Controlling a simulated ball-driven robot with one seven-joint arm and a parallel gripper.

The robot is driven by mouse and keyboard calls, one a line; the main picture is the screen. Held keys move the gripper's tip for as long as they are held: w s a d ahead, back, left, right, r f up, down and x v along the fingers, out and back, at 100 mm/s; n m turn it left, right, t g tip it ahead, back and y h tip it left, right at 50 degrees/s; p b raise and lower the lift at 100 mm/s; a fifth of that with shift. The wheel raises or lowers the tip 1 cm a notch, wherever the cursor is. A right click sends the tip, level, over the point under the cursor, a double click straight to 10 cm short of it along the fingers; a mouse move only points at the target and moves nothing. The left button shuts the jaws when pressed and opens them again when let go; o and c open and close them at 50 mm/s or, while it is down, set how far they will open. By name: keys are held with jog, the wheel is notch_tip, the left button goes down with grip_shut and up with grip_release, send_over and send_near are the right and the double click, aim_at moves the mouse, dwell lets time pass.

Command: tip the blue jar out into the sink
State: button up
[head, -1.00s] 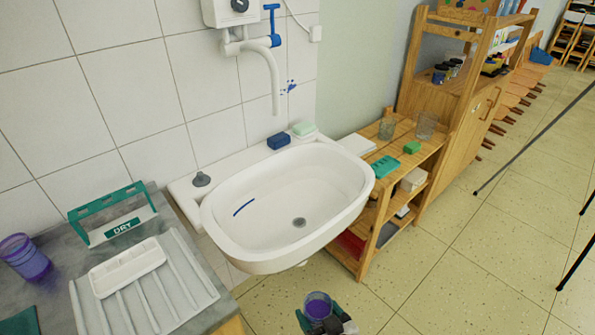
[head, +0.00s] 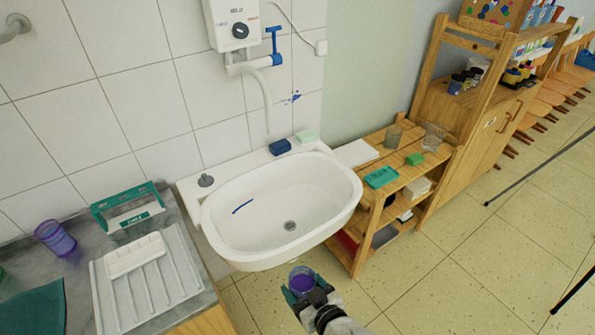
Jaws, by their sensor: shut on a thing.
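The white sink (head: 345,209) hangs on the tiled wall, with a drain in its basin and a blue streak on its inner left side. My gripper (head: 302,289) is low in front of the sink's front rim, outside the basin. It is shut on a jar (head: 303,274) with blue-purple contents, seen from above. The jar looks about upright, with its open mouth facing up. My gripper partly hides the jar's lower side.
A grey counter at left bears a ribbed white drainer (head: 178,283), a green rack (head: 127,207) and a purple cup (head: 55,238). A wooden shelf (head: 409,180) with glasses stands right of the sink. Floor in front is clear. A spout (head: 262,95) hangs over the sink's back.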

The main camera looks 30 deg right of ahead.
jog(key=shift+r+p, duration=0.35)
jog(key=shift+r, duration=0.5)
jog(key=shift+s+d+f+b, duration=0.2)
jog(key=shift+f+b, duration=0.15)
jog(key=shift+f, duration=0.25)
jog(key=shift+w+a+r, duration=0.15)
jog(key=shift+a, duration=0.05)
